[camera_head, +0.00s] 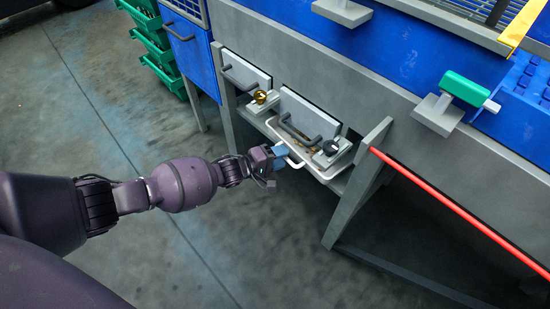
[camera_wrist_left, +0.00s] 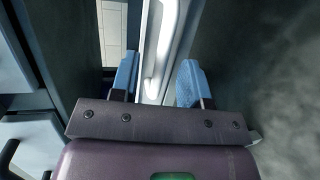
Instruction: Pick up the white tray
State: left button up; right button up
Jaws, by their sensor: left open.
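The white tray (camera_head: 329,175) sits on a low grey shelf under the workbench in the head view. Its near rim has a white handle (camera_head: 295,161) facing my left arm. My left gripper (camera_head: 277,164) has blue fingertips and is open at this handle. In the left wrist view my left gripper (camera_wrist_left: 157,82) has one blue finger on each side of the white bar of the tray (camera_wrist_left: 165,45). A gap shows beside the bar; contact is not clear. My right gripper is not in view.
A grey panel with a dark handle (camera_head: 309,132) stands over the tray, and a dark knob (camera_head: 330,147) is at its right. A brass knob (camera_head: 260,97) is at the left. A grey bench leg (camera_head: 352,195) stands right of the tray. The floor in front is clear.

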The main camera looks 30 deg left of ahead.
pick_arm(q)
jog(key=shift+c, duration=0.3)
grip_shut()
